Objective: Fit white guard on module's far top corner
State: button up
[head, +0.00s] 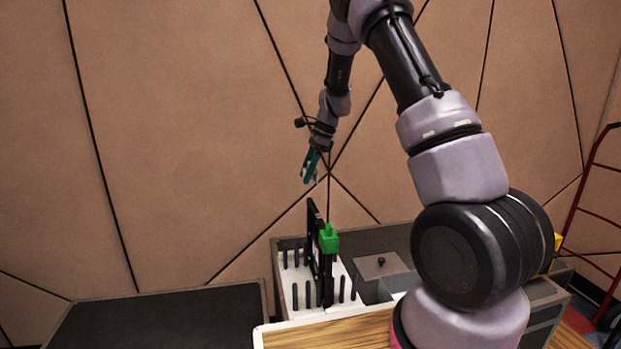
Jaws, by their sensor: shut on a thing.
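The module (314,250) is a dark, thin panel standing upright in a white slotted rack. A green block (329,238) sits at its near top corner. The module's far top corner rises behind it and looks bare. My gripper (311,174), with teal fingers, is above the module's far end, pointing down, with a clear gap between them. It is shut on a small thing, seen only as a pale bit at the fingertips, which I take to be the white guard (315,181). Its shape is too small to make out.
The white rack (341,274) has several dark pegs and sits in a grey-walled case. A grey box with a knob (381,264) is to its right. A wooden top (325,333) is in front, a dark flat surface (160,322) at left. A panelled wall stands behind.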

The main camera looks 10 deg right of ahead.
jog(key=shift+w+a+f, duration=0.1)
jog(key=shift+w+f, duration=0.05)
jog(key=shift+f, duration=2.25)
jog(key=shift+f, duration=1.8)
jog(key=shift+f, duration=0.1)
jog(key=o, duration=1.5)
jog(key=shift+o, duration=0.2)
